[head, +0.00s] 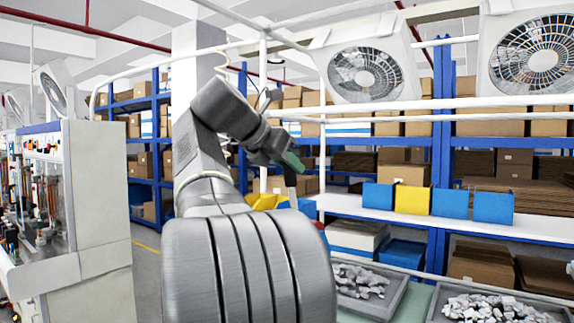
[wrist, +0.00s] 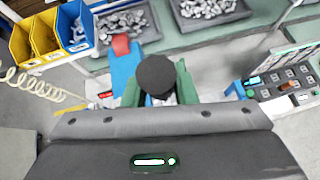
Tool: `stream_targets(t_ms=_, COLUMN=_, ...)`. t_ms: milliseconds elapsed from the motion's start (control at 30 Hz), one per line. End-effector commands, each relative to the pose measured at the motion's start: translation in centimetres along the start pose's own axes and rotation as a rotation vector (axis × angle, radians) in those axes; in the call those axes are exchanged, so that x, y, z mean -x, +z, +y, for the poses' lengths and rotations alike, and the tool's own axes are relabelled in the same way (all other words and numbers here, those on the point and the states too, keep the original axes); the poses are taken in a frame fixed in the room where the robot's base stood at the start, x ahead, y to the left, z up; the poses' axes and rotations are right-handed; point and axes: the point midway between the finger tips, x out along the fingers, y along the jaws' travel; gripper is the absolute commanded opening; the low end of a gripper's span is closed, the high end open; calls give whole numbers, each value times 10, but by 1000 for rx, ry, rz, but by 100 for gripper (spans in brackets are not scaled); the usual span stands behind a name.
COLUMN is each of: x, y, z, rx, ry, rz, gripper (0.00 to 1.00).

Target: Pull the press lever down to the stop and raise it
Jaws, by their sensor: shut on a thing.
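A dark round knob (wrist: 156,72), which looks like the end of the press lever, sits between the green fingers of my gripper (wrist: 158,84) in the wrist view. The fingers are closed on its two sides. In the head view my gripper (head: 288,163) is beyond my grey arm, at the bench, with a short dark piece (head: 290,180) just below it, probably part of the lever. The rest of the lever and the press body are hidden by my arm and wrist, so the lever's angle cannot be told.
Grey trays of metal parts (wrist: 208,8) lie on the bench. Yellow and blue bins (wrist: 75,25) stand at upper left. A panel with several small breakers (wrist: 285,85) is at right. A blue piece with a red top (wrist: 122,62) is close left of the knob. A coiled cable (wrist: 40,85) hangs left.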

Motion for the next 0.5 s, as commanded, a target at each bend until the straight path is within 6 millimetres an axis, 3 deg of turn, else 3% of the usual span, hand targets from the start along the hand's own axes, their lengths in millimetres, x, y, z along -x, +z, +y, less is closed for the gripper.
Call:
stream_targets(t_ms=167, x=0, y=-1, z=0, rx=0, ry=-1, rz=1, gripper=0)
stream_targets(t_ms=200, x=0, y=-1, z=0, rx=0, ry=-1, rz=1, gripper=27)
stream_targets(t_ms=300, x=0, y=-1, z=0, rx=0, ry=-1, rz=1, gripper=47)
stream_targets(t_ms=500, x=0, y=-1, z=0, rx=0, ry=-1, rz=0, gripper=47)
